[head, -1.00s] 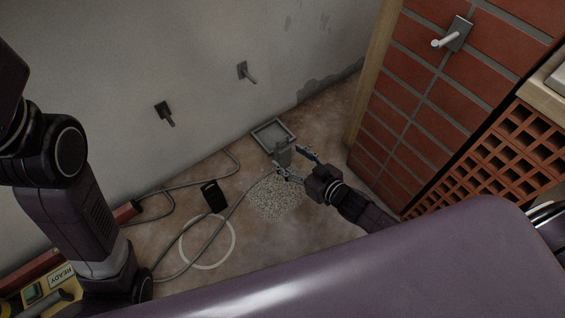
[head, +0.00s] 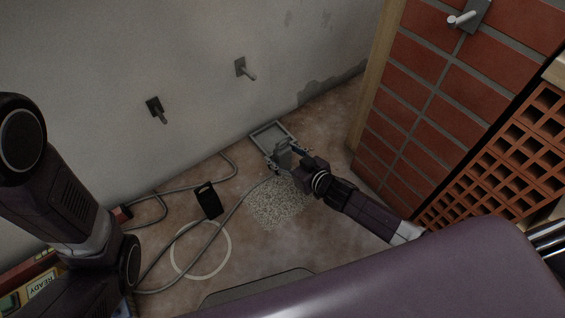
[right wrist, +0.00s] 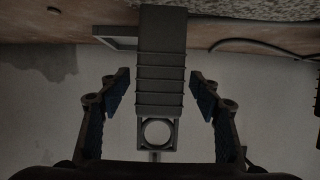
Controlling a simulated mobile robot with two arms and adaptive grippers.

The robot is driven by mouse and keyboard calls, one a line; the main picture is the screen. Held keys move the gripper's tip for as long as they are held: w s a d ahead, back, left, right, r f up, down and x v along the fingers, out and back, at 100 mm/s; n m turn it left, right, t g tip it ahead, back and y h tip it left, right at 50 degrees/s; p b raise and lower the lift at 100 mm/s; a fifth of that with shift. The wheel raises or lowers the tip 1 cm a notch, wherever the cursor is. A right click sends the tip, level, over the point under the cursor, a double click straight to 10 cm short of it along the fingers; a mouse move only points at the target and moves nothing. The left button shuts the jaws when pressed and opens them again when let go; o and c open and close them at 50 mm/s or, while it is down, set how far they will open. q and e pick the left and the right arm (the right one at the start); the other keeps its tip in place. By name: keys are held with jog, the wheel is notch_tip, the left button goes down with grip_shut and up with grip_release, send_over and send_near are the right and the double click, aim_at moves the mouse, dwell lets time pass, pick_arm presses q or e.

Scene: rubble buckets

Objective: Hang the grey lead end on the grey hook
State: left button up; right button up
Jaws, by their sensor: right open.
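The grey lead end (head: 284,152) is a ribbed block with a ring at one end. It stands by the near edge of a grey tray, in front of the wall. My right gripper (head: 289,162) is open around it. In the right wrist view the lead end (right wrist: 161,72) lies between the two blue-padded fingers of the gripper (right wrist: 160,92), with a gap on each side. The grey hook (head: 245,70) juts from the wall, behind and left of the gripper, and is empty. My left arm shows at the left; its gripper is out of view.
A darker hook (head: 157,110) is left on the wall; a pale hook (head: 466,18) is on the brick panel (head: 440,95). A black lead end (head: 208,200), cables, gravel (head: 278,205) and a pale ring (head: 228,262) are on the floor. The tray (head: 264,134) has a raised rim.

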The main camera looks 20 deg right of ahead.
jog(key=c, duration=1.4)
jog(key=shift+r, duration=0.1)
